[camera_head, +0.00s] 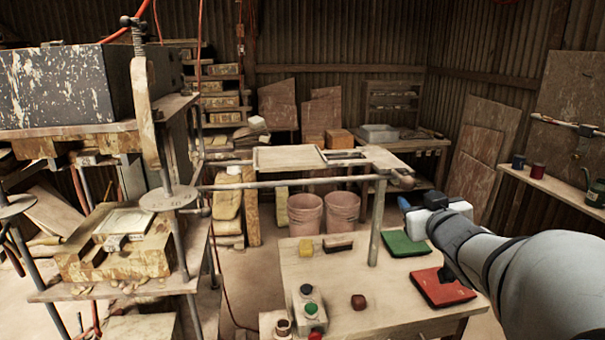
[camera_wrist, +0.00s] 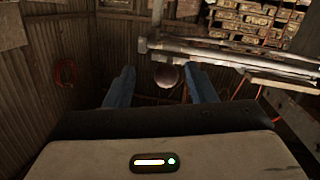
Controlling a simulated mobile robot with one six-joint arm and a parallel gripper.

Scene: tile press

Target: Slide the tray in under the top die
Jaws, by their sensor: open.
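The tray (camera_head: 288,159) is a flat, light wooden frame on metal rails in the middle of the head view, right of the press. A round knob (camera_wrist: 166,76) shows in the wrist view, and a rounded handle end shows at the tray's right end in the head view (camera_head: 403,182). My gripper (camera_head: 405,203) is just right of and below that end. In the wrist view its blue fingers (camera_wrist: 160,70) are open, with the knob appearing between them; I cannot tell how far ahead it is. The top die (camera_head: 60,146) seems to be the stained piece under the press's upper plate.
A dark speckled block (camera_head: 55,85) sits on the press. A lower die (camera_head: 122,228) stands below. The bench (camera_head: 330,270) holds a button box (camera_head: 310,308), a green cloth (camera_head: 404,243) and a red cloth (camera_head: 441,288). A post (camera_head: 377,222) supports the rails' right end.

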